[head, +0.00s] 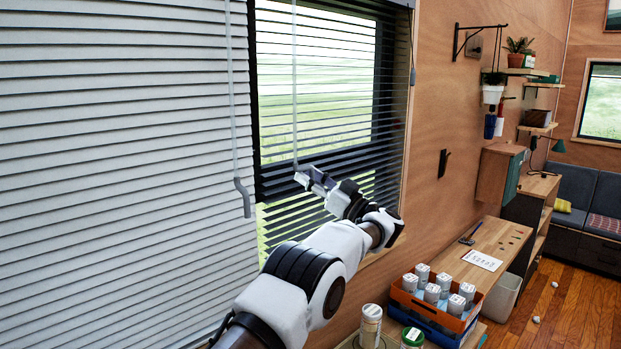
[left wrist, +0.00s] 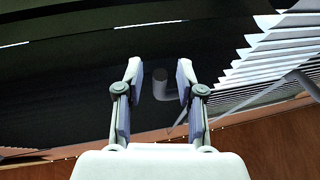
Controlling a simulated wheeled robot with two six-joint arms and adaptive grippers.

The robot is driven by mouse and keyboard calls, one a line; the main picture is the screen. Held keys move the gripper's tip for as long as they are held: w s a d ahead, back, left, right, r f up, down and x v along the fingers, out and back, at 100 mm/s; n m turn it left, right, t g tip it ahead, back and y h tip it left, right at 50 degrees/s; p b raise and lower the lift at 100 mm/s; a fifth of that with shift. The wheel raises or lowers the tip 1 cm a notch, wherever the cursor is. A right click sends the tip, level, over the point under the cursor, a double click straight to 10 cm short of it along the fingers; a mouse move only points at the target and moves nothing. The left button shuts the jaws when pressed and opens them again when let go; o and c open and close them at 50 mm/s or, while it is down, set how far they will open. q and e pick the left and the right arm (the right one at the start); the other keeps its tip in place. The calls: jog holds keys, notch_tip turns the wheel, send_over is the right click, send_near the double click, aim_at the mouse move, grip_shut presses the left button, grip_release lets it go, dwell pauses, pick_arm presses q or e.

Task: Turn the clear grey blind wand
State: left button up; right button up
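A thin light grey blind wand (head: 294,80) hangs in front of the dark blind at the window. Its lower end meets the tip of my left gripper (head: 306,178). A second grey wand (head: 232,100) with a crooked lower end hangs in front of the white blind on the left, apart from the gripper. In the left wrist view, my left gripper (left wrist: 160,78) is open, its two fingers standing apart. A grey crooked wand end (left wrist: 160,84) shows in the gap between them; whether it touches a finger I cannot tell. My right gripper is out of view.
The white blind (head: 110,150) fills the left side, close to my left arm. Below right, a wooden desk (head: 465,268) bears an orange and blue crate (head: 430,318) of white-topped cans. A black wall bracket (head: 443,163) sits right of the window.

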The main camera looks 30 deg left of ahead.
pick_arm(q)
jog(key=v, duration=1.2)
jog(key=shift+a, duration=0.1)
jog(key=shift+f, duration=0.15)
